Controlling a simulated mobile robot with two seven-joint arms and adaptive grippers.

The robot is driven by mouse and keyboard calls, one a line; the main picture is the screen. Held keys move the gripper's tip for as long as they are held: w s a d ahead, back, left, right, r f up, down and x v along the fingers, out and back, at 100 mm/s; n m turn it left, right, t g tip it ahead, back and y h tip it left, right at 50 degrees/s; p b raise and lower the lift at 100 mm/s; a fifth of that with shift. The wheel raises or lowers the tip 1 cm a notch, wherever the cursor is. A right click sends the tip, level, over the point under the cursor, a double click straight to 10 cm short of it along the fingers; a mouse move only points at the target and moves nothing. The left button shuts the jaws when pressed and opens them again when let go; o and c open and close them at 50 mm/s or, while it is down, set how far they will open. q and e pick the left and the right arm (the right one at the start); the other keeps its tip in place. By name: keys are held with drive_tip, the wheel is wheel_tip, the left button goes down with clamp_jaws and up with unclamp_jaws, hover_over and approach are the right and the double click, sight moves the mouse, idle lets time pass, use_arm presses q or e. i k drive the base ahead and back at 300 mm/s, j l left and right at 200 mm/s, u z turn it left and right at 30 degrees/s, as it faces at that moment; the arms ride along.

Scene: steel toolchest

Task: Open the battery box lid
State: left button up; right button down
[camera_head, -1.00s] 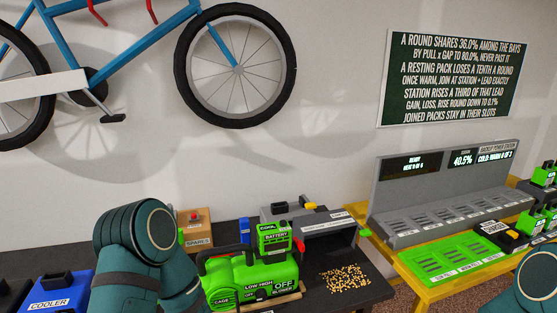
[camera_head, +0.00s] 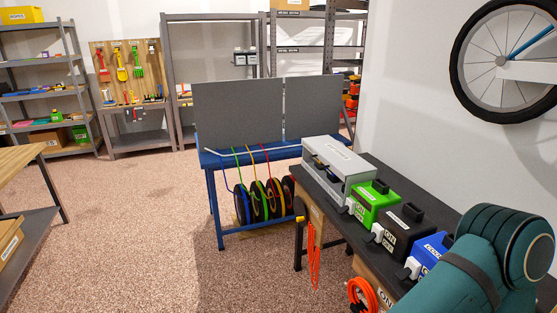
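No box that I can read as the battery box shows. A grey box (camera_head: 338,165) with a label too small to read sits at the far end of the black bench. A green box (camera_head: 374,204), a black box (camera_head: 404,231) and a blue box (camera_head: 429,254) follow it toward me, each with a black handle on top. A teal link of my arm at the lower right covers part of the bench and comes close to the blue box in the picture. Neither gripper is in view.
The black bench (camera_head: 377,168) runs along the right wall. An orange cord (camera_head: 313,258) hangs at its front. A blue rack (camera_head: 262,157) with cable reels stands beyond. Shelves (camera_head: 45,95) line the back. The speckled floor (camera_head: 140,235) at left is largely open.

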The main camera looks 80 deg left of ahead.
sight(340, 160)
drive_tip(key=u, duration=2.4)
drive_tip(key=i+j+z, duration=0.1)
drive_tip(key=z, duration=0.25)
drive_tip(key=i+j+z, duration=0.1)
drive_tip(key=z, duration=0.3)
drive_tip(key=i+j+z, duration=0.3)
drive_tip(key=j, duration=0.25)
drive_tip(key=i+j+z, duration=0.15)
drive_tip(key=j, duration=0.15)
drive_tip(key=i+j, duration=0.1)
drive_tip(key=j, duration=0.2)
drive_tip(key=i+j+z, duration=0.1)
drive_tip(key=j, duration=0.2)
drive_tip(key=i+j, duration=0.15)
drive_tip(key=j, duration=0.15)
